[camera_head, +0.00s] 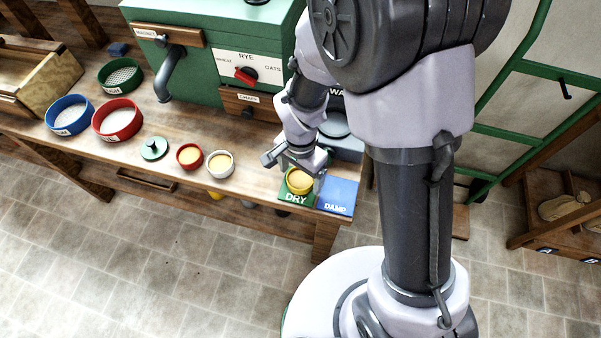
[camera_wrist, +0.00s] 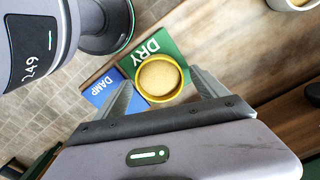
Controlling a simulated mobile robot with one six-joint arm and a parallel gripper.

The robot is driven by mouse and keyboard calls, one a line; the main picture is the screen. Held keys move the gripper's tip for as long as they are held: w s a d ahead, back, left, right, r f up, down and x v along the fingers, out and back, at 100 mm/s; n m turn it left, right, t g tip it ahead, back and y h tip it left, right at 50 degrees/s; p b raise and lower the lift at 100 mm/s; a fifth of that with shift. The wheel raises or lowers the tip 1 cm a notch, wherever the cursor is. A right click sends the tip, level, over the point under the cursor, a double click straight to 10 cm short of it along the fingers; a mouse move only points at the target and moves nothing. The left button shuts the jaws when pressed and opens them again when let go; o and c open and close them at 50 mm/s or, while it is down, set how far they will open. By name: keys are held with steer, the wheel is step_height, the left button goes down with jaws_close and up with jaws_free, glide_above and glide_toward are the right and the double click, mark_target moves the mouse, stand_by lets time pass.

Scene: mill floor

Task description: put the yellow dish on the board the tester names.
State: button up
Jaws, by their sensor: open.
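The yellow dish (camera_head: 299,184), filled with pale tan grain or meal, sits on the green DRY board (camera_head: 293,198) at the front edge of the bench. It also shows in the wrist view (camera_wrist: 159,78), upright on the green board. The blue DAMP board (camera_head: 338,196) lies beside it, to the right, and is empty. My gripper (camera_head: 296,168) is open at the dish. In the wrist view its fingers stand on either side of the dish, with gaps visible. A grey device (camera_head: 336,122) behind my arm is partly hidden; no verdict is readable on it.
Left on the bench are a red dish (camera_head: 189,156), a white dish (camera_head: 220,164), a green lid (camera_head: 154,148), and blue (camera_head: 69,115), red (camera_head: 117,119) and green (camera_head: 121,75) sieves. A green mill (camera_head: 218,65) stands behind. A green trolley (camera_head: 520,70) is at right.

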steer(key=shift+r, duration=0.1)
step_height(320, 180, up, 12)
steer(key=p, duration=0.6)
step_height(320, 180, up, 12)
steer(key=n+t+y, duration=0.1)
steer(key=t, duration=0.2)
glide_above(301, 182)
steer(key=s+d, duration=0.3)
steer(key=d, duration=0.1)
steer(key=s+d+r+n+t+y, duration=0.1)
steer(key=s+d+r+n+t, duration=0.1)
steer(key=s+r, duration=0.5)
steer(key=shift+s+d+r+n+t+b, duration=0.15)
steer(key=shift+s+d+n+t+b, duration=0.25)
steer(key=shift+s, duration=0.3)
steer(key=shift+a, duration=0.1)
